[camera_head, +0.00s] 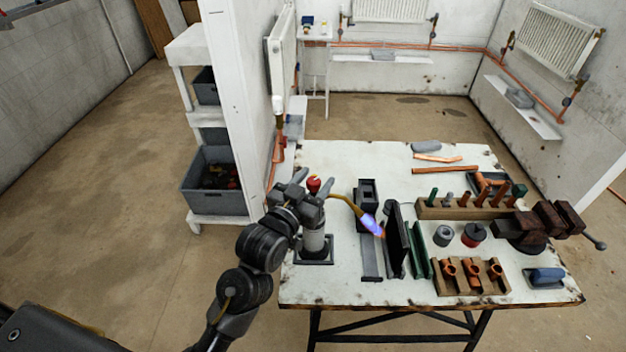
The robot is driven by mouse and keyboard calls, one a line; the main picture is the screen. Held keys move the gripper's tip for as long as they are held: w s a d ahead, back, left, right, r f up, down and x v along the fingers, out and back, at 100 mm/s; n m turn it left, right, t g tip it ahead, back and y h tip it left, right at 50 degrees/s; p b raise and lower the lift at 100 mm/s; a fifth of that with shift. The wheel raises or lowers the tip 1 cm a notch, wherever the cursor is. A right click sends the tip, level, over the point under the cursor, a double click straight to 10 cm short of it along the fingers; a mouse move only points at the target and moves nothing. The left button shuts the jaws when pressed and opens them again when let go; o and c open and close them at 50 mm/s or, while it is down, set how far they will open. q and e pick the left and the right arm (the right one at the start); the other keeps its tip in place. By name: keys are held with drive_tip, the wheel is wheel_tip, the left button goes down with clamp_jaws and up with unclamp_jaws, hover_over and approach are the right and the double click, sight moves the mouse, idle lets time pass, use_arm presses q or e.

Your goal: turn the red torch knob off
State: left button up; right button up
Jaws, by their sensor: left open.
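The red torch knob (314,184) sits on top of the torch cylinder (315,240), which stands upright in a dark square base at the left end of the workbench. A curved brass neck runs right from it to the tip, where a blue-violet flame (371,224) burns. My left gripper (314,182) is at the knob with its fingers open, one on each side of it. Whether the fingers touch the knob is too small to tell. My right gripper is not in view.
The white workbench (350,155) holds a dark upright plate (397,240) by the flame, wooden blocks with copper fittings (470,277), a rack of tools (465,209) and a vise (545,222). A shelf with grey bins (214,180) stands left of the bench.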

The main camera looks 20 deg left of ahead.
use_arm(q)
drive_tip(key=shift+c, duration=0.2)
drive_tip(key=c, duration=0.9)
drive_tip(key=shift+h, duration=0.3)
